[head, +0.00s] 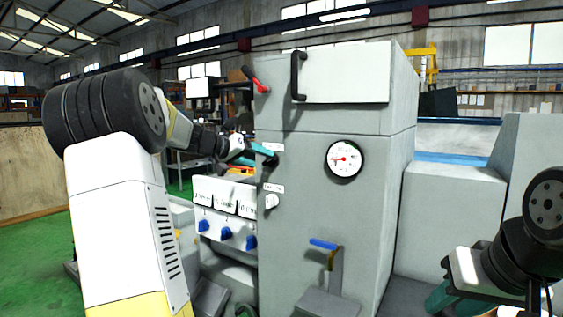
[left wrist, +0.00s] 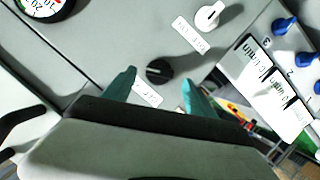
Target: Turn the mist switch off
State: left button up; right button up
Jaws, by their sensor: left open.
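A black knob (left wrist: 158,71) on the grey machine panel shows between the fingertips of my open left gripper (left wrist: 160,80) in the left wrist view. I cannot tell whether the fingers touch it. Its label (left wrist: 147,93) is partly covered and unreadable. A white knob (left wrist: 208,15) with its own label (left wrist: 188,35) is beside it; that knob also shows in the head view (head: 271,201), lower on the panel. I cannot read which one is the mist switch. My right gripper (head: 440,297) is at the lower right, partly hidden.
A round gauge (head: 344,159) and a blue-handled lever (head: 324,244) are on the cabinet front (head: 310,200). Several blue knobs (head: 225,233) sit under flow meters (head: 222,195) at the left. A red-tipped lever (head: 261,86) and a black door handle (head: 298,76) are above.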

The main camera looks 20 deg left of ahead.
aim_at(265, 162)
pick_arm(q)
jog(key=shift+x, duration=1.95)
jog(key=c, duration=1.3)
jog(key=shift+n, duration=0.3)
jog(key=n+h, duration=0.1)
jog(key=n, duration=0.1)
jog(key=n+h, duration=0.1)
jog(key=n, duration=0.1)
jog(key=shift+a+f+h, duration=0.15)
jog(key=shift+h, duration=0.25)
jog(key=n+h, duration=0.1)
jog(key=n, duration=0.1)
jog(key=n+t, duration=0.1)
jog(key=n, duration=0.1)
jog(key=shift+f+n+t+h, duration=0.15)
jog(key=shift+n+t+h, duration=0.15)
jog(key=shift+n+h, duration=0.1)
